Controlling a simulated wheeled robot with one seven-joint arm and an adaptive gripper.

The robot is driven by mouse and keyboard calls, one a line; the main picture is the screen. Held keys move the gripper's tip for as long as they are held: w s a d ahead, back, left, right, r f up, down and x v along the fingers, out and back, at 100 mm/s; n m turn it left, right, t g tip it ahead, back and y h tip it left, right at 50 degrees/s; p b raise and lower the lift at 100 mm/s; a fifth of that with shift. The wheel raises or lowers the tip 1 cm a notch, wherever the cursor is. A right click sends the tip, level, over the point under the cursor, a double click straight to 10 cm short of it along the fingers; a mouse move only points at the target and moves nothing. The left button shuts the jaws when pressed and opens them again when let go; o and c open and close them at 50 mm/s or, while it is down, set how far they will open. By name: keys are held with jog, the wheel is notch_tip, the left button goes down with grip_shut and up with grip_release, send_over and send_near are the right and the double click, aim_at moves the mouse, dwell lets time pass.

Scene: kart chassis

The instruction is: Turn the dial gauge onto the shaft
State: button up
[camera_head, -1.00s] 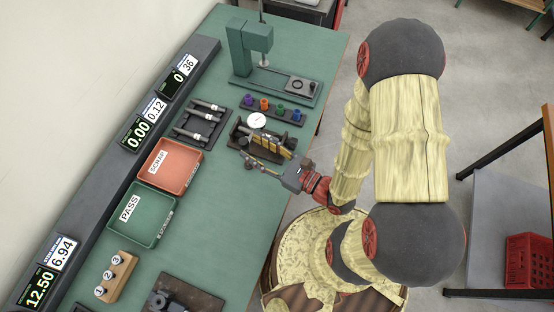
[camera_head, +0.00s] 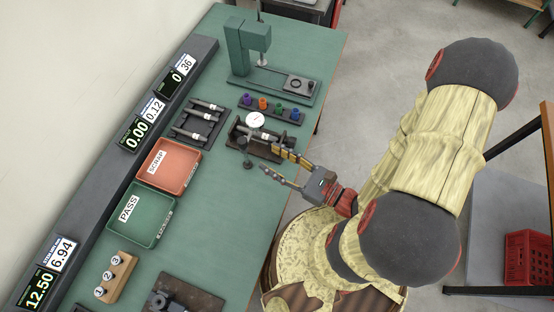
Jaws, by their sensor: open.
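The dial gauge (camera_head: 256,120) shows as a round white face above the back side of a dark bench fixture. A pale shaft (camera_head: 265,136) lies across that fixture (camera_head: 276,155); whether the gauge's tip touches the shaft is too small to tell. A dark upright with a round knob (camera_head: 242,143) stands at the fixture's left end. My gripper (camera_head: 270,160) is open and empty, just in front of the fixture, with one gold-padded finger overlapping its front edge in the picture. The gripper is apart from the gauge.
A rack of coloured knobs (camera_head: 274,109) and a green stand (camera_head: 245,48) are behind the fixture. A rack of shafts (camera_head: 196,124), a red SCRAP tray (camera_head: 168,165) and a green PASS tray (camera_head: 150,217) lie left.

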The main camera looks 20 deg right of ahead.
jog(key=shift+s+d, duration=0.2)
jog(key=shift+s, duration=0.1)
dwell(0.6)
